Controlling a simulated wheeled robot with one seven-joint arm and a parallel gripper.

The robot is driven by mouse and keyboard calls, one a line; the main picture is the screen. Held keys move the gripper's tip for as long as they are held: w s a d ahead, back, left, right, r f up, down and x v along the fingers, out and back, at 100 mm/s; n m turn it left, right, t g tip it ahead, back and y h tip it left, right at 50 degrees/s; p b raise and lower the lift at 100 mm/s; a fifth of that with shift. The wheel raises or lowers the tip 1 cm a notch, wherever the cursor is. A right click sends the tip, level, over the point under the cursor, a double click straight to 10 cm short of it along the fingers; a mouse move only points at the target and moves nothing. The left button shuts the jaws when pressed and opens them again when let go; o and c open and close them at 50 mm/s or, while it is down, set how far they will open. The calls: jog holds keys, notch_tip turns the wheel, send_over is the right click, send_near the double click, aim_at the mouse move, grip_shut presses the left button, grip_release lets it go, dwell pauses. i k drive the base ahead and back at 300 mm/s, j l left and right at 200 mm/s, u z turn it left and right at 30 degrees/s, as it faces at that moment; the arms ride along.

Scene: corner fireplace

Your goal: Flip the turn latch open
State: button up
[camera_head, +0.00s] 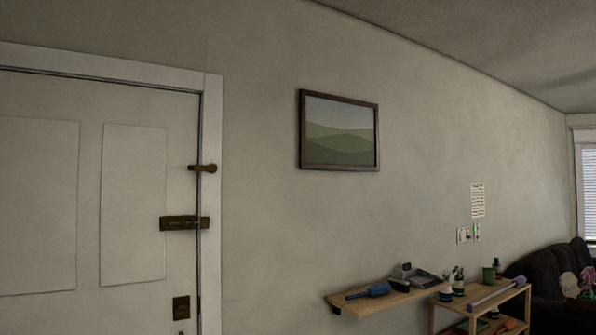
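A white panelled door (90,200) fills the left of the head view and looks shut in its frame. A small bronze turn latch (203,168) sits at the door's right edge. Its bar lies level across the gap between door and frame. Below it a bronze slide bolt (184,223) also spans the gap. Lower still is a dark bronze plate (181,307) on the door, with part of a knob or handle at the bottom edge. My gripper and arm are not in this view.
A wooden wall shelf (372,300) holds a blue tool (369,291) and a grey tray. A wooden rack (500,295) with small pots stands right of it, near a dark sofa (545,270). A framed picture (340,132) hangs on the wall.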

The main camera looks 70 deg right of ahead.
aim_at(196, 166)
jog(key=z, duration=1.85)
